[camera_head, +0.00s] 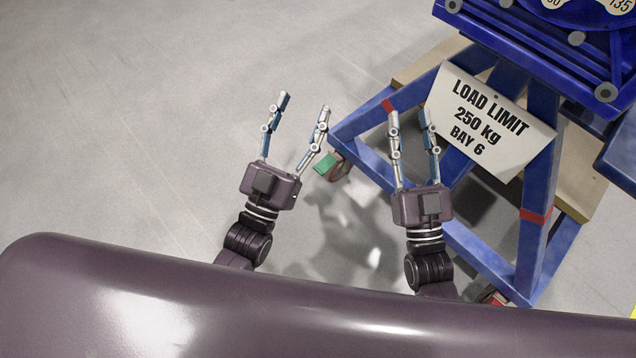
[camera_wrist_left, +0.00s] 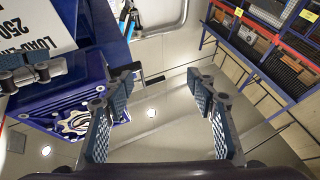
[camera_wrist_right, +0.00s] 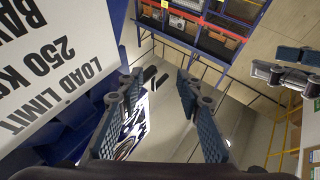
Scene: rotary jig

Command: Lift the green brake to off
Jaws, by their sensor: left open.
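The green brake (camera_head: 325,163) is a small flat pedal beside a caster at the left corner of the blue jig frame (camera_head: 464,238), low near the floor. It is not visible in either wrist view. My left gripper (camera_head: 303,105) is open and empty, its fingers up and to the left of the brake in the head view. My right gripper (camera_head: 409,118) is open and empty, to the right of the brake and in front of the frame. Both grippers appear well above the floor; neither visibly touches the brake.
A white load limit sign (camera_head: 487,118) hangs on the frame behind my right gripper. A second caster with a red part (camera_head: 497,298) sits at the frame's near corner. The blue rotary head (camera_head: 560,40) is at upper right. The floor at left (camera_head: 120,130) is clear.

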